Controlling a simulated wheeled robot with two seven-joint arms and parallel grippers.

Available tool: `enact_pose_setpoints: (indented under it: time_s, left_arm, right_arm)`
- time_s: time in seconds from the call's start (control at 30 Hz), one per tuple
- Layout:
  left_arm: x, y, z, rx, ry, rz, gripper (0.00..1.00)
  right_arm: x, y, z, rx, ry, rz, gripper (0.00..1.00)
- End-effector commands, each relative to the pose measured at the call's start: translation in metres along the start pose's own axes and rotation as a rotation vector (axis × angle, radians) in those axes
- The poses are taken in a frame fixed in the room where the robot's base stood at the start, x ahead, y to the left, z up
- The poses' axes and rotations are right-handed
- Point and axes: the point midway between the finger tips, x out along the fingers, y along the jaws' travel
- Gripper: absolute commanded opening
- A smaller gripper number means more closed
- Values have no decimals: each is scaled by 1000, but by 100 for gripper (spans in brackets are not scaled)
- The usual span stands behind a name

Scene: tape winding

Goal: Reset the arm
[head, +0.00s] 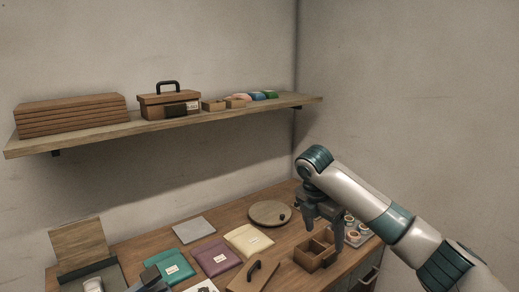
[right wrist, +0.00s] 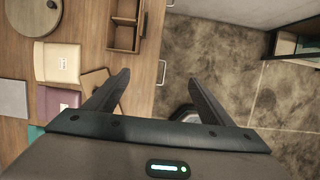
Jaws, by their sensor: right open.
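My right arm reaches in from the right in the head view. Its gripper (head: 324,219) hangs above the desk by the open wooden box with compartments (head: 312,262). In the right wrist view the two fingers of this gripper (right wrist: 158,90) are spread apart with nothing between them, over the desk edge and the floor. The wooden box also shows there (right wrist: 124,46), beyond the fingers. At the lower left of the head view a dark shape (head: 150,277) may be part of my left gripper, but I cannot be sure.
The desk (head: 130,245) holds a round wooden board (head: 270,212), cream (head: 249,240), purple (head: 215,257) and teal (head: 173,267) packets, a grey sheet (head: 194,229) and a handled wooden lid (head: 251,279). A wall shelf (head: 190,121) carries a wooden case (head: 168,105) and stacked boards (head: 70,114).

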Motion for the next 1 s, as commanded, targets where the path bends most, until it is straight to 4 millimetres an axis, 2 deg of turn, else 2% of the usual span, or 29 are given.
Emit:
enact_pose_setpoints:
  time_s: [0.1, 0.27, 0.53, 0.77, 1.0]
  left_arm:
    - [0, 1, 6, 0, -8, 1, 28]
    - [0, 0, 4, 0, -6, 0, 28]
    - [0, 0, 5, 0, -7, 0, 28]
    - [0, 1, 6, 0, -8, 1, 28]
    - [0, 1, 6, 0, -8, 1, 28]
  right_arm:
    - [10, 0, -9, 12, 10, 5, 75]
    - [24, -1, -24, 34, 27, 17, 75]
    - [60, -6, -67, 109, 78, 49, 75]
    - [109, -24, -130, 252, 166, 90, 75]
    - [151, -55, -195, 472, 275, 124, 75]
